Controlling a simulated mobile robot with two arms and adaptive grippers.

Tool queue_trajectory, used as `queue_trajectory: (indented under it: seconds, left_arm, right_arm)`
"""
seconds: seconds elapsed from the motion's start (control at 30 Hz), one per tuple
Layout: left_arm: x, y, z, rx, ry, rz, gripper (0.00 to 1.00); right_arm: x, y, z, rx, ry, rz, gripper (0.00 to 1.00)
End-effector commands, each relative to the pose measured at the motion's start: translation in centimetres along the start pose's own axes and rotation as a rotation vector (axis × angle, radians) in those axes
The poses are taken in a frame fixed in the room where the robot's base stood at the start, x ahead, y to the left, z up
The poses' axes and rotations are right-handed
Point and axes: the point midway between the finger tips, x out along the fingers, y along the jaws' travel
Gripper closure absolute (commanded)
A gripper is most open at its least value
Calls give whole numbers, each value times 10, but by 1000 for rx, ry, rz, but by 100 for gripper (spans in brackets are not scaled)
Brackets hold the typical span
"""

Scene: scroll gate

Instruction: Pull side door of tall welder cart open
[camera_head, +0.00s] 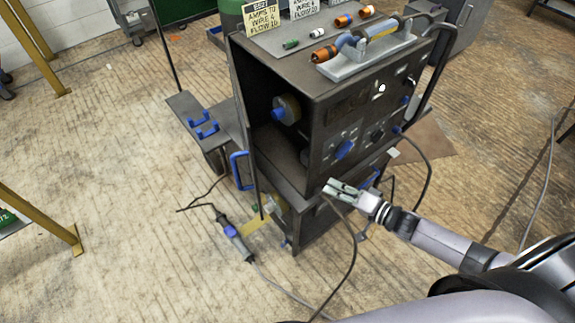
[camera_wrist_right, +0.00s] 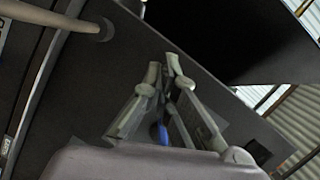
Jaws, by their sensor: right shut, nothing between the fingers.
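The tall dark welder cart (camera_head: 335,115) stands in the middle of the head view. Its left side is open, showing a dark interior with a spool (camera_head: 287,108). A thin dark panel seen nearly edge-on, apparently the side door (camera_head: 241,110), stands along that opening; a blue handle (camera_head: 240,170) is beside its lower part. My right gripper (camera_head: 331,188) is shut and empty at the lower front of the cart, right of the door and apart from the handle. In the right wrist view its fingertips (camera_wrist_right: 163,70) are close together before a dark panel. My left gripper is out of view.
A torch-like tool (camera_head: 234,238) lies on the floor at the left front, with cables nearby. A clamp tool (camera_head: 365,48) and small coloured parts sit on the cart top. A yellow frame (camera_head: 42,217) stands at left. Floor between it and the cart is mostly clear.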

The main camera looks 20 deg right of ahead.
Motion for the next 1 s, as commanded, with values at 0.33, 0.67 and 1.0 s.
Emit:
queue_trajectory:
  seconds: [0.33,0.67,1.0]
  left_arm:
    - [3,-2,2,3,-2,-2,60]
    - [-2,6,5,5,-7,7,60]
    - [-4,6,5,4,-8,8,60]
  right_arm:
    - [-8,-113,9,337,-244,-244,100]
    - [37,-131,18,352,-251,-253,100]
    - [80,-142,28,350,-250,-248,100]
